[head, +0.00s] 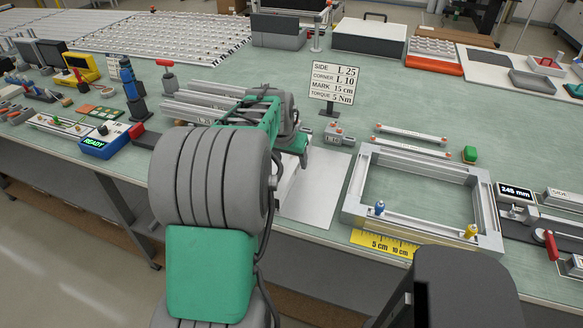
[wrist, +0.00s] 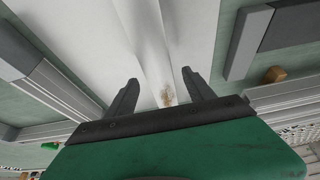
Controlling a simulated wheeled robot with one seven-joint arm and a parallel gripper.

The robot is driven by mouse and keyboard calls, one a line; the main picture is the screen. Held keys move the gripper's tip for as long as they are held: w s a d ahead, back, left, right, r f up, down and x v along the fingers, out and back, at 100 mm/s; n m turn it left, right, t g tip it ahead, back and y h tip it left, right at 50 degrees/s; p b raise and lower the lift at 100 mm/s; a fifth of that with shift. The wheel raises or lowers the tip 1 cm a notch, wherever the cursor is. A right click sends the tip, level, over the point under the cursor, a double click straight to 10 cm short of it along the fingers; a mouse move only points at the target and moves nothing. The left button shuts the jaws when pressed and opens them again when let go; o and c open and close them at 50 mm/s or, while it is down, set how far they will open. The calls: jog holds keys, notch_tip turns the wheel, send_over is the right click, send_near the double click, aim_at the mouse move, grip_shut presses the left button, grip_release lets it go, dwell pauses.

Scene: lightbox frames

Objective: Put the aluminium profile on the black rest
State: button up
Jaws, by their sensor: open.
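Several silver aluminium profiles (head: 200,100) lie side by side at the left, partly behind my arm. I cannot tell which one the task means. My gripper (wrist: 160,92) is open, with its two dark fingers apart over a white surface. No profile shows clearly held between them; a pale ridge and a brownish mark show there. In the head view my arm hides most of the gripper, which is above the white sheet (head: 312,200). I cannot pick out the black rest for certain; it may be hidden behind my arm.
A rectangular aluminium frame (head: 355,215) lies right of the sheet, with a yellow ruler (head: 372,243) at its front edge. A sign (head: 334,84) stands behind the sheet. A dark device with a red handle (head: 551,246) is at the right.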

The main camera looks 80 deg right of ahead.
jog(key=x, duration=0.2)
jog(key=shift+d+f, duration=0.15)
jog(key=shift+f, duration=0.15)
jog(key=shift+c, duration=0.3)
grip_shut()
jog(key=shift+r, duration=0.1)
